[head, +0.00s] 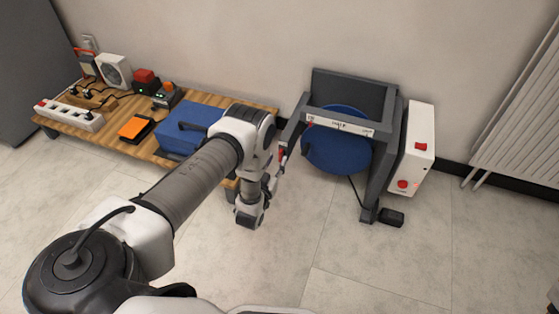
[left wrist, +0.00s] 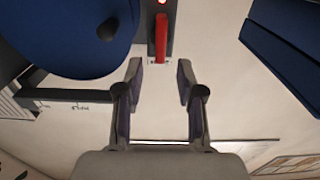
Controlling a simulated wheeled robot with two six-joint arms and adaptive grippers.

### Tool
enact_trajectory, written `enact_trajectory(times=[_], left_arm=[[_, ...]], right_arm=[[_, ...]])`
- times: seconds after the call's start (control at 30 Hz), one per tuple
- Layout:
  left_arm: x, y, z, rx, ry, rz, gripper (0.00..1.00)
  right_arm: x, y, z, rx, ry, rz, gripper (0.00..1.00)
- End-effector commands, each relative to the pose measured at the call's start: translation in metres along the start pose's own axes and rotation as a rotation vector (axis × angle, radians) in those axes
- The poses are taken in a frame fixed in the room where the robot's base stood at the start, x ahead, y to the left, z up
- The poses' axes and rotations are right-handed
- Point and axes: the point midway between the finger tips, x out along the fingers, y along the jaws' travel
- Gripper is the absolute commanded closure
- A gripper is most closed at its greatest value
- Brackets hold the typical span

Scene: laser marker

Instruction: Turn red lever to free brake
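The red lever (head: 283,156) is on the left side of the grey machine frame that holds a blue disc (head: 337,150). In the left wrist view the lever (left wrist: 161,38) is a red bar on a dark post, with a small red light above it. My left gripper (head: 272,178) is close to the lever in the head view. In the left wrist view its fingers (left wrist: 159,72) are open, with the lever's end in line with the gap at the fingertips. Whether they touch it I cannot tell. My right gripper is not in view.
A white control box (head: 416,145) with red buttons is on the frame's right side, and a black pedal (head: 391,217) lies on the floor. A low wooden table (head: 115,138) left of the frame holds a blue box (head: 190,128), chargers and a power strip. Floor at right is clear.

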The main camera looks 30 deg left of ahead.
Motion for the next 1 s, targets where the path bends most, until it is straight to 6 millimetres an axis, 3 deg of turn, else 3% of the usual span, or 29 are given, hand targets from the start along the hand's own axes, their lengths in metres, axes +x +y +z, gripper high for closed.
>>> enact_trajectory(times=[0.03, 0.2, 0.47, 0.57, 0.6, 1.0], left_arm=[[0.01, 0.0, 0.005, -0.001, 0.004, -0.001, 0.62], [0.033, 0.0, 0.003, 0.001, 0.0, 0.0, 0.62], [0.036, 0.0, 0.001, 0.001, -0.003, 0.001, 0.62], [0.036, 0.0, 0.001, 0.001, -0.003, 0.001, 0.94], [0.036, 0.0, 0.001, 0.001, -0.003, 0.001, 1.0], [0.035, 0.0, 0.003, -0.009, -0.008, 0.001, 1.0]], right_arm=[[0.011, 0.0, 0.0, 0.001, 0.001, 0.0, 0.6], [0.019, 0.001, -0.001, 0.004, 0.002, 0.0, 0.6], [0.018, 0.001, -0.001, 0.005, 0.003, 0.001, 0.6], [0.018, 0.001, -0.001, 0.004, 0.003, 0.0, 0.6], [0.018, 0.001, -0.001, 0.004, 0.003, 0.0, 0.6], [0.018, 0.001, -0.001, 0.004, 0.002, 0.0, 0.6]])
